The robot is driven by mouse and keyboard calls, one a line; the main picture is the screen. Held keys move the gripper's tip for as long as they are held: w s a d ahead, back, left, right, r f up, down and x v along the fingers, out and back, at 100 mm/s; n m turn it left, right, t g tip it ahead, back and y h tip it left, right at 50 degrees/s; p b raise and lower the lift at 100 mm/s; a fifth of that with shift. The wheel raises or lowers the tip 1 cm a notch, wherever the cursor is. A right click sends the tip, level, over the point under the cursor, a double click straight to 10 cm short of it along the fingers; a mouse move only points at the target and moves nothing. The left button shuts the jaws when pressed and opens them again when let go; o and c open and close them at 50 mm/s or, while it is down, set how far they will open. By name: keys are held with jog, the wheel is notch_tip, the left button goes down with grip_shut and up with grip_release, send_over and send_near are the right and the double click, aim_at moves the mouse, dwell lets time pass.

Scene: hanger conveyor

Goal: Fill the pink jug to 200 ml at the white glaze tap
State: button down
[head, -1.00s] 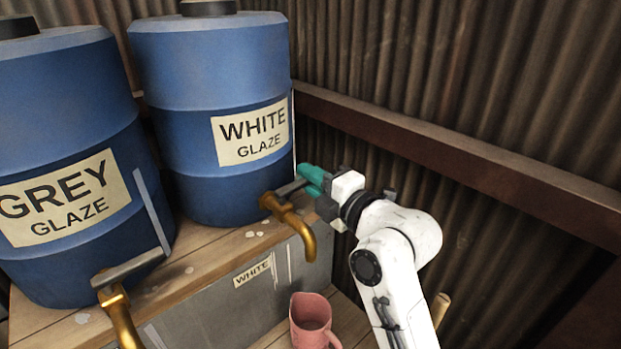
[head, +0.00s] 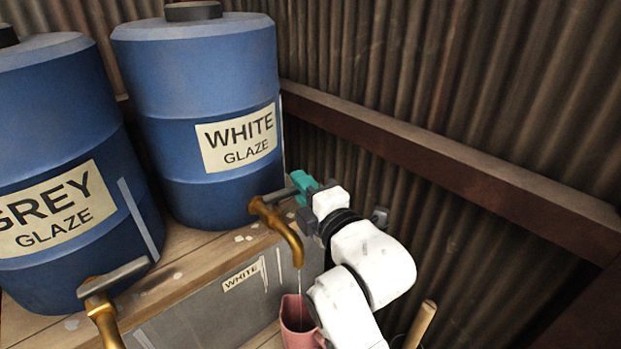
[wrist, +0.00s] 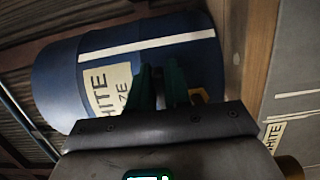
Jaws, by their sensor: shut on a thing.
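The pink jug (head: 297,322) stands below the brass white glaze tap (head: 284,232). A thin pale stream (head: 299,281) runs from the spout down into the jug. The fill level and any markings cannot be seen. My gripper (head: 303,184), with teal fingers, is shut on the grey tap lever (head: 279,195) at the right of the tap. In the wrist view the teal fingers (wrist: 161,86) are in front of the blue white-glaze barrel (wrist: 65,82); the lever between them is hard to make out. My arm partly covers the jug's right side.
The grey glaze barrel (head: 55,170) and its brass tap (head: 102,318) stand at the left. A grey block (head: 190,315) marked WHITE is beside the jug. A corrugated wall (head: 440,100) with a brown rail (head: 450,160) closes the right side. A wooden handle (head: 421,325) sticks up at lower right.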

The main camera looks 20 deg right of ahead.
jog(key=shift+s+d+f+m+h, duration=0.1)
jog(key=shift+s+m+h, duration=0.2)
jog(key=shift+h, duration=0.25)
jog(key=shift+s+f+m+h, duration=0.1)
jog(key=shift+s+m+h, duration=0.05)
jog(key=shift+m+h, duration=0.35)
jog(key=c, duration=1.2)
grip_release()
jog(key=shift+r, duration=0.1)
jog(key=shift+o, duration=0.2)
jog(key=shift+s, duration=0.1)
jog(key=s+b, duration=0.1)
jog(key=s, duration=0.9)
jog(key=shift+s, duration=0.35)
jog(key=shift+d, duration=0.1)
